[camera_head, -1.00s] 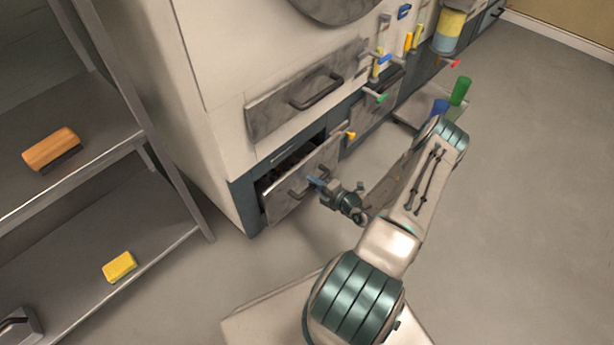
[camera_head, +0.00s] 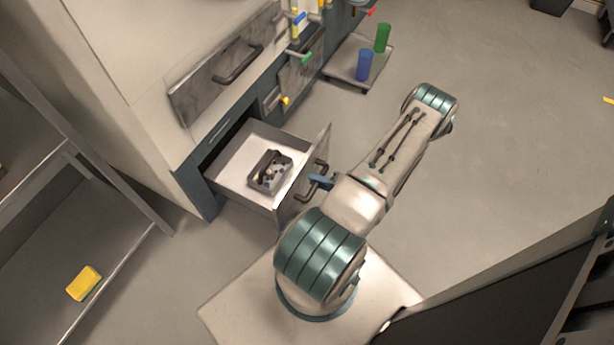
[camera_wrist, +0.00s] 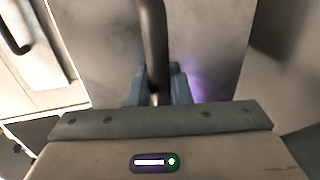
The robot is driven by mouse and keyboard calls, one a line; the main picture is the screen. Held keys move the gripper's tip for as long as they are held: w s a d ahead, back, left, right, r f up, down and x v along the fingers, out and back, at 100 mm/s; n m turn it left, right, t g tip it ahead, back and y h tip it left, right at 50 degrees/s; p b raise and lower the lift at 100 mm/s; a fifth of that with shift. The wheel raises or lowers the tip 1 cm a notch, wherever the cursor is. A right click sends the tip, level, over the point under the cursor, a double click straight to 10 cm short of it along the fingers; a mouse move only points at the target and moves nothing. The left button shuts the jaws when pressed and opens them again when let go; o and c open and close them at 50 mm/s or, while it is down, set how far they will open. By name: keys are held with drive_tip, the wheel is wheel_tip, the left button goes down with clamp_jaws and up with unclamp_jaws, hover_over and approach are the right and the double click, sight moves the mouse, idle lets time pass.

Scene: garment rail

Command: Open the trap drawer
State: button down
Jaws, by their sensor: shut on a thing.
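The trap drawer (camera_head: 238,170) is pulled well out of the lower left of the white machine. A small dark tray (camera_head: 270,171) with small bits in it sits inside. The drawer's grey front (camera_head: 313,165) carries a dark bar handle, seen large in the wrist view (camera_wrist: 154,40). My gripper (camera_head: 321,181) is at this handle, and the wrist view shows its blue fingers (camera_wrist: 160,88) shut around the bar. My arm hides part of the gripper in the head view.
Another grey front with a dark handle (camera_head: 238,63) is above the drawer. A low trolley (camera_head: 345,62) holds a blue cup (camera_head: 364,65) and a green cup (camera_head: 382,38). A shelf with a yellow sponge (camera_head: 84,283) stands left.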

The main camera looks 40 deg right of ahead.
drive_tip(key=shift+s+d, duration=0.2)
drive_tip(key=shift+s, duration=0.35)
drive_tip(key=c, duration=1.4)
unclamp_jaws()
drive_tip(key=shift+o, duration=0.2)
drive_tip(key=p+v, duration=0.3)
drive_tip(key=v, duration=1)
drive_tip(key=shift+s, duration=0.35)
drive_tip(key=shift+d, duration=0.1)
